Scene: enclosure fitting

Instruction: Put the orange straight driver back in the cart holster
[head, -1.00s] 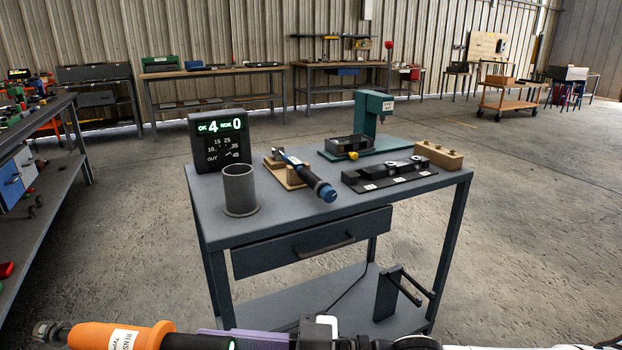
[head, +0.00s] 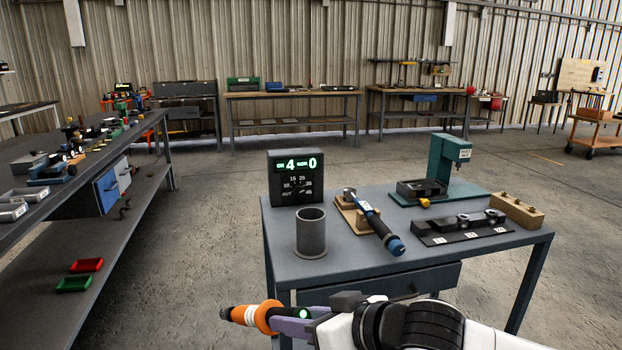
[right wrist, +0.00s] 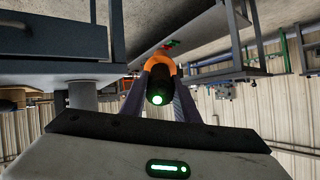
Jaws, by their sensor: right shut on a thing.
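The orange straight driver (head: 262,316) is held by my right gripper (head: 288,319), low in the head view and in front of the cart. The driver lies roughly level, its dark tip pointing left. In the right wrist view the driver (right wrist: 162,64) sits between the two purple fingers, its dark end with a green light facing the camera. The holster appears to be the grey open-topped tube (head: 311,235) standing on the cart top's left part. It looks empty, but its bottom is hidden. The driver is apart from it, nearer to me. My left gripper is not in view.
The cart top (head: 350,262) also carries a counter display (head: 296,178), a blue-ended driver (head: 385,232) on a wooden rest, a black fixture (head: 460,228), a green press (head: 447,160) and a wooden block (head: 515,210). A long workbench (head: 150,125) stands left, with open floor between.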

